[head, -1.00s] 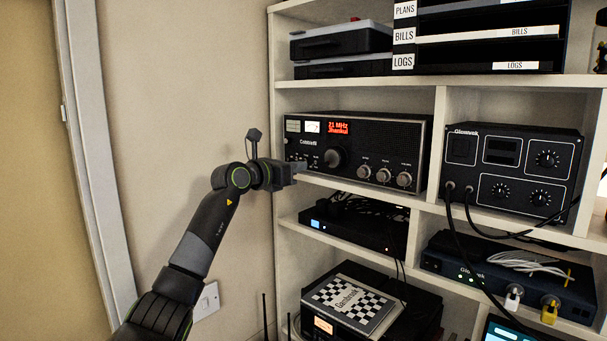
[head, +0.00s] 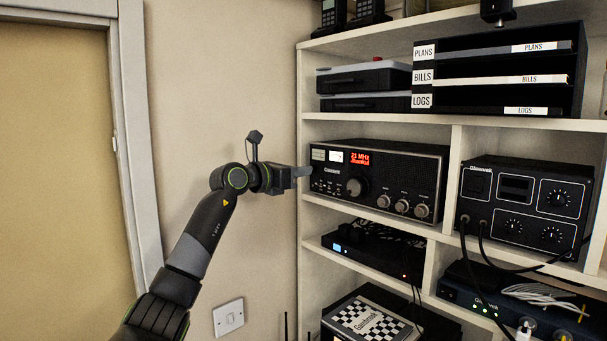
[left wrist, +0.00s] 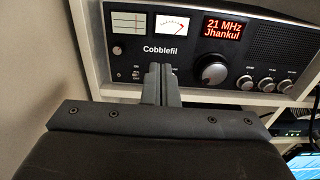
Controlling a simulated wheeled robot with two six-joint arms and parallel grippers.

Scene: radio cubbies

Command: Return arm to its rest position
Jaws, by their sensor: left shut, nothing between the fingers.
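My left arm comes in from the lower left in the head view. Its gripper (head: 303,172) is shut and empty, in front of the left end of the lit radio (head: 385,182). In the left wrist view the two fingers (left wrist: 161,82) are pressed together. They overlap the lower left of the radio's face (left wrist: 130,50), below the name Cobblefil. The red display (left wrist: 223,29) reads 21 MHz Jhankul. I cannot tell whether the fingertips touch the radio. My right gripper is not in view.
A white shelf unit (head: 452,185) holds a letter tray (head: 495,75), black cases (head: 362,80), a second radio unit (head: 525,205) with cables and a flat box (head: 372,252). A light switch (head: 229,316) and door frame (head: 135,130) are at left. Bare wall lies behind my arm.

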